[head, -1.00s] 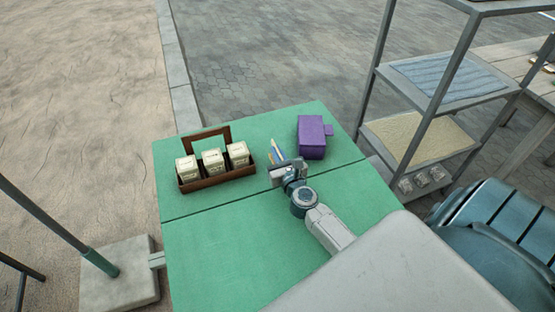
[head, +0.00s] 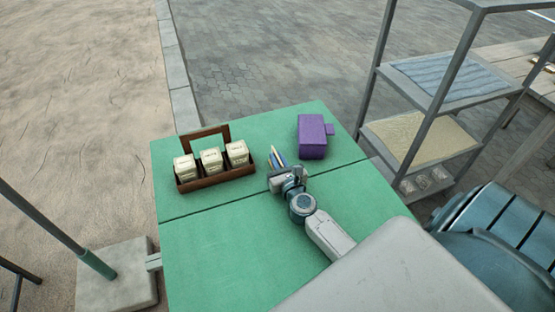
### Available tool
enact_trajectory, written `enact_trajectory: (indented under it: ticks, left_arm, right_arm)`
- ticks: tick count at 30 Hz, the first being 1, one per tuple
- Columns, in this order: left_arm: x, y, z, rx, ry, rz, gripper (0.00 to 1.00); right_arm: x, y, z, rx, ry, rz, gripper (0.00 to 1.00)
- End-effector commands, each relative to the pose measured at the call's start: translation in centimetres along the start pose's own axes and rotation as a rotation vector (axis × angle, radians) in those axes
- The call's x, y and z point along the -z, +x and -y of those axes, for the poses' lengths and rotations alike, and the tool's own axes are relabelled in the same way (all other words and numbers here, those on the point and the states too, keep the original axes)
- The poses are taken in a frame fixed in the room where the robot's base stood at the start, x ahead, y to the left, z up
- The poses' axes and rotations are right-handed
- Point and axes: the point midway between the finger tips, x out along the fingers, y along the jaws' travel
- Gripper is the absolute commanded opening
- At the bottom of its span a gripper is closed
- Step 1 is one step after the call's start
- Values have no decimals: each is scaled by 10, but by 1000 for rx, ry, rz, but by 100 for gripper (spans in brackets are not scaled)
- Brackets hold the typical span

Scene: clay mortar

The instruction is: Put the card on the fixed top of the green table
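The green table (head: 230,262) has a dark seam across its top, with one part on the far side and one on the near side. My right gripper (head: 281,182) is over the table near the seam, beside the far part. I cannot make out whether its fingers are open or shut, or whether they hold anything. No card can be clearly told apart; the gripper may hide it. My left gripper is not in view.
A brown wooden caddy (head: 217,179) with three cream containers stands on the far part. A purple box (head: 311,137) stands at the far right. A metal shelf rack (head: 437,95) stands right of the table. The near left tabletop is clear.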

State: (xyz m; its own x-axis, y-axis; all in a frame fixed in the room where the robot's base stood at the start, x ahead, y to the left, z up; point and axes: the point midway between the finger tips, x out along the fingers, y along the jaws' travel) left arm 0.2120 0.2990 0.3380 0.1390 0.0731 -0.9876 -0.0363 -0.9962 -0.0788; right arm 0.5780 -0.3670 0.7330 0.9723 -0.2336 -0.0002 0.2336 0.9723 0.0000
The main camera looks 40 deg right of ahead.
Motion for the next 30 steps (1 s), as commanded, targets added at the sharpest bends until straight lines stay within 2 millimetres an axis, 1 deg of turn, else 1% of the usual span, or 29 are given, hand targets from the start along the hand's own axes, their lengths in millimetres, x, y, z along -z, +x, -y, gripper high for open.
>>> enact_trajectory:
  ticks: [1,2,10,14,15,17,19,20,21,22,27,30]
  left_arm:
    - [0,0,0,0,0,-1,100]
    - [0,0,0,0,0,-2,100]
    - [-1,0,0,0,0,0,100]
    - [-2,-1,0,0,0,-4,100]
    - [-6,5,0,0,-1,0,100]
    - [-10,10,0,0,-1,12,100]
    - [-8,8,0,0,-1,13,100]
    - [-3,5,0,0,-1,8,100]
    - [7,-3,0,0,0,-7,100]
    - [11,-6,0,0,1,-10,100]
    - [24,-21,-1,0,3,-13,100]
    - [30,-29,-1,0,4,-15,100]
  right_arm:
    - [0,0,0,0,0,0,22]
    - [0,0,0,0,0,0,26]
    - [0,0,0,0,0,0,26]
    - [-4,0,0,0,0,0,26]
    - [-3,-3,0,0,0,-1,26]
    - [-1,-14,0,-1,0,-2,26]
    - [0,-29,0,-1,0,-3,26]
    - [-1,-35,0,-1,1,-2,26]
    - [1,-45,0,-1,0,-3,26]
    - [0,-51,0,-1,1,-2,26]
    - [0,-86,0,-1,0,-2,26]
    - [0,-102,0,-1,0,-1,26]
